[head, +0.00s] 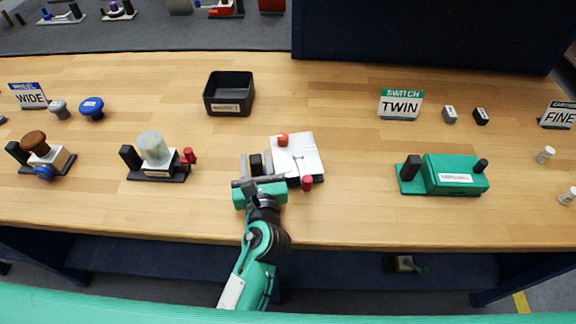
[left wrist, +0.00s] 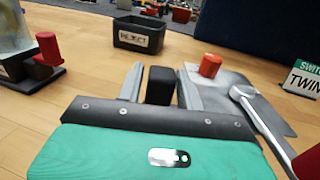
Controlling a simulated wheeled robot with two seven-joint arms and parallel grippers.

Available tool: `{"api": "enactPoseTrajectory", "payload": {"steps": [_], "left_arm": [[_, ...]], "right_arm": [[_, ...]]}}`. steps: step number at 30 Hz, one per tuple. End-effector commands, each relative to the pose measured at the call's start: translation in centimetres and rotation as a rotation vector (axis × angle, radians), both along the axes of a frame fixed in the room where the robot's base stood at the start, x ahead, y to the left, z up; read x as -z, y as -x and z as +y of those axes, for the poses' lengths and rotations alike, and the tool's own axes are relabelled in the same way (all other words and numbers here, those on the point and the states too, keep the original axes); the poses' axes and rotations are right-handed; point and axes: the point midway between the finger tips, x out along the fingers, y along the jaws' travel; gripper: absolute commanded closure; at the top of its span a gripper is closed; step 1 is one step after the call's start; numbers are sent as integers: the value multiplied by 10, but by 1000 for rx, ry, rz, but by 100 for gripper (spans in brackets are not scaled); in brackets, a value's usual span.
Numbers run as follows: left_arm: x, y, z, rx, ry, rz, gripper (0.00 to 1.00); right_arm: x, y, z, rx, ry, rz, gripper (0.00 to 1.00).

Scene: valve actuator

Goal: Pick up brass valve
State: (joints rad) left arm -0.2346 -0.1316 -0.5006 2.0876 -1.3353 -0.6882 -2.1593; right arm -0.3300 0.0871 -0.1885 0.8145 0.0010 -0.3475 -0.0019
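I cannot make out any part that is clearly a brass valve. My left gripper (head: 256,158) is open, its two grey fingers on either side of a black post (head: 256,165) with small gaps. The post also shows between the fingers in the left wrist view (left wrist: 160,86). Just right of the gripper is a pale metal-plated unit (head: 304,158) with an orange knob (head: 282,140) and a red knob (head: 307,183); its orange knob (left wrist: 210,65) and a silver lever (left wrist: 255,110) show in the left wrist view. My right gripper is not in view.
A black reject bin (head: 229,92) stands behind the gripper. Left are a unit with a translucent top (head: 153,147) and one with a brown knob (head: 33,140). Right are a green unit (head: 455,175) and a TWIN sign (head: 401,104). The wood between the pale and green units is clear.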

Motion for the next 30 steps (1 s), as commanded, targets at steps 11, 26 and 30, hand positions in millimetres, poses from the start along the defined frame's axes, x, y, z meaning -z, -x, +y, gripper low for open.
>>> {"api": "enactPoseTrajectory", "payload": {"steps": [11,26,30], "left_arm": [[-2,0,0,0,1,-3,100],[-44,0,0,0,5,-10,100],[-71,0,0,0,4,-8,100]], "right_arm": [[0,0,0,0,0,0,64],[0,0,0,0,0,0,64],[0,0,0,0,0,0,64]]}}
